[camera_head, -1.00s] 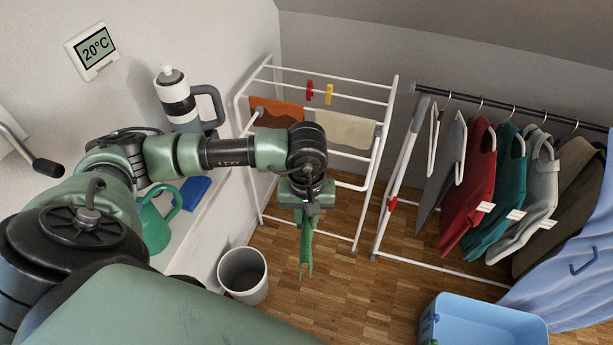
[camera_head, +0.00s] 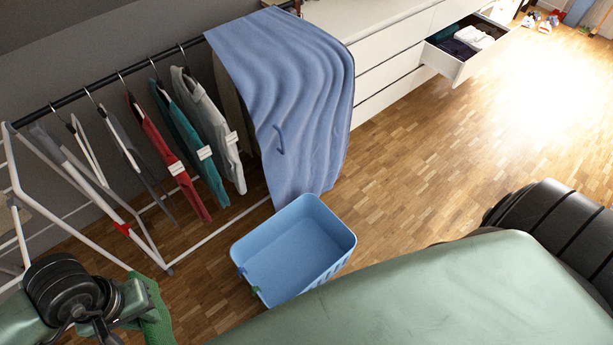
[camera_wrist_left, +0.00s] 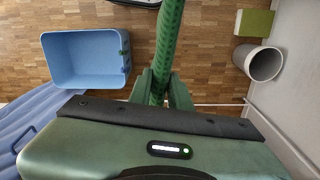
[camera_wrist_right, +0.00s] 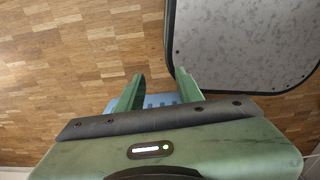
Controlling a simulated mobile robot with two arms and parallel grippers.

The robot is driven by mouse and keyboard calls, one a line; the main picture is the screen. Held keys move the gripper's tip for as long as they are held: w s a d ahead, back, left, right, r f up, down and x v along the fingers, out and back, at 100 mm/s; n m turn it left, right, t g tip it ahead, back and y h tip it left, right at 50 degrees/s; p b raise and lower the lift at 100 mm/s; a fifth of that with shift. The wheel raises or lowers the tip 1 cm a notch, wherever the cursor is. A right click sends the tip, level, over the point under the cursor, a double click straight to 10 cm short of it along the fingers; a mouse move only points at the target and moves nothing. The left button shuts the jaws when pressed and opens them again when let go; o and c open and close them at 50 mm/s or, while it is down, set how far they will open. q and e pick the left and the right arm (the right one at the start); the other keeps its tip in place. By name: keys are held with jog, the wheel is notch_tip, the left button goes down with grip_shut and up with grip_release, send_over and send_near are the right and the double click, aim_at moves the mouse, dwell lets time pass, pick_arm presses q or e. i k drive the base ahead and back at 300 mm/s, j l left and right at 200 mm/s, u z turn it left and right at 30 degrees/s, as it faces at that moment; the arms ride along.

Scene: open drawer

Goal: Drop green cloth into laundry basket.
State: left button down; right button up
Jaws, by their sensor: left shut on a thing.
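The green cloth (camera_head: 157,318) hangs from my left gripper at the lower left of the head view. In the left wrist view the cloth (camera_wrist_left: 170,40) is a long strip pinched between the fingers of my left gripper (camera_wrist_left: 164,92). The laundry basket (camera_head: 290,250) is a light blue open box on the floor, right of the cloth and apart from it. The basket (camera_wrist_left: 85,60) also shows at upper left in the left wrist view. My right gripper (camera_wrist_right: 160,90) is open and empty, with part of the basket (camera_wrist_right: 155,101) visible between its fingers.
A clothes rack with several garments and a blue sheet (camera_head: 290,100) stands behind the basket. A white drawer unit (camera_head: 385,45) has an open drawer (camera_head: 462,62). A white bin (camera_wrist_left: 263,63) stands at right in the left wrist view. Wooden floor right of the basket is clear.

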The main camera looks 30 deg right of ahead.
aim_at(282, 254)
jog(key=i+l+u, duration=0.1)
jog(key=l+u, duration=0.15)
jog(key=l, duration=1.4)
jog(key=k+l+u, duration=0.2)
jog(key=l, duration=1.5)
jog(key=i, duration=0.1)
